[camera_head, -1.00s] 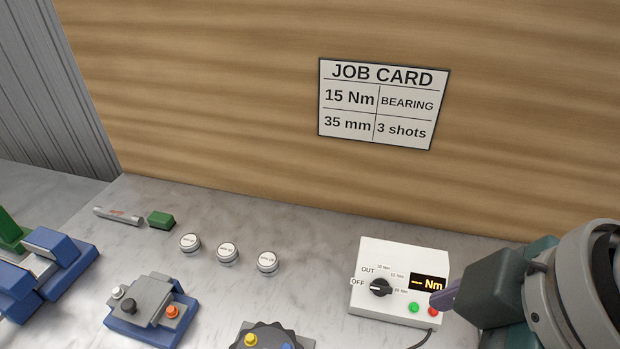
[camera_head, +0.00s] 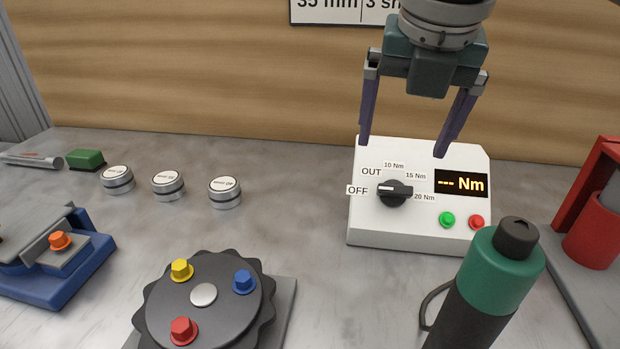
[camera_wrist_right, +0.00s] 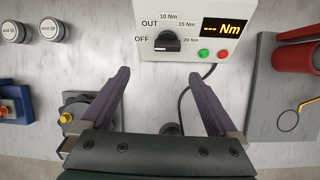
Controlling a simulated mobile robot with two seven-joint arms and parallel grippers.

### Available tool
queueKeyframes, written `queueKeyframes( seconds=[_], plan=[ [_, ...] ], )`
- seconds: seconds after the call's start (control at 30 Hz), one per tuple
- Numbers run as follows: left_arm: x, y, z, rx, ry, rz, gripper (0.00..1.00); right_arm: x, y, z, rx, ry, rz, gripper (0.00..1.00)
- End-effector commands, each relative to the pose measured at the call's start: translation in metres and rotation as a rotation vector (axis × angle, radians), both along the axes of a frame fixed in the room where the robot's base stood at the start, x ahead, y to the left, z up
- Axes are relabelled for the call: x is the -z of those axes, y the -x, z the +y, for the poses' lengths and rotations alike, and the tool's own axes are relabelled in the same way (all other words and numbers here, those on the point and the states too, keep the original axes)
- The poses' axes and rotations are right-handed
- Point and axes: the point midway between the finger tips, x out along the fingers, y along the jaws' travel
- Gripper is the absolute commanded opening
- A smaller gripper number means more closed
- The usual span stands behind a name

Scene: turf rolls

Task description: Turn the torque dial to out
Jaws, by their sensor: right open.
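The torque dial (camera_head: 395,193) is a black knob on the sloped face of a white control box (camera_head: 400,235). Its white mark points left, toward the OFF label; OUT is printed just above OFF, and 10, 15 and 20 Nm follow around. The display (camera_head: 461,184) reads "--- Nm". My right gripper (camera_head: 402,147) hangs over the box from above, open and empty, its fingers spread above the dial and apart from it. The dial also shows in the right wrist view (camera_wrist_right: 168,42), beyond the open fingertips (camera_wrist_right: 158,75). My left gripper is not in view.
Green (camera_head: 447,219) and red (camera_head: 477,222) buttons sit right below the display. A green-topped tool (camera_head: 507,262) stands upright in front of the box. A dark round turntable (camera_head: 220,310) with coloured knobs is at front left. A red-framed device (camera_head: 590,225) stands at right.

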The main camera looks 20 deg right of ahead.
Motion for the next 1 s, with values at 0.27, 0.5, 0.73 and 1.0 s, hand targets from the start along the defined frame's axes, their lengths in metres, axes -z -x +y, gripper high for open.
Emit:
queueKeyframes(
  seconds=[0.27, 0.5, 0.73, 1.0],
  plan=[
    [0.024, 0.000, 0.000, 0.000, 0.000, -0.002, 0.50, 0.015, -0.010, -0.020, -0.062, 0.059, 0.019, 0.95],
    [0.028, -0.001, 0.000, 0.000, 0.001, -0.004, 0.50, 0.055, -0.022, -0.028, -0.060, 0.058, 0.021, 0.95],
    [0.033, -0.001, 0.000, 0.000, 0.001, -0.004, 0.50, 0.088, -0.035, -0.035, -0.062, 0.057, 0.018, 0.95],
    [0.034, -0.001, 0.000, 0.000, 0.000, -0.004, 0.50, 0.098, -0.039, -0.038, -0.062, 0.059, 0.015, 0.95]
  ],
)
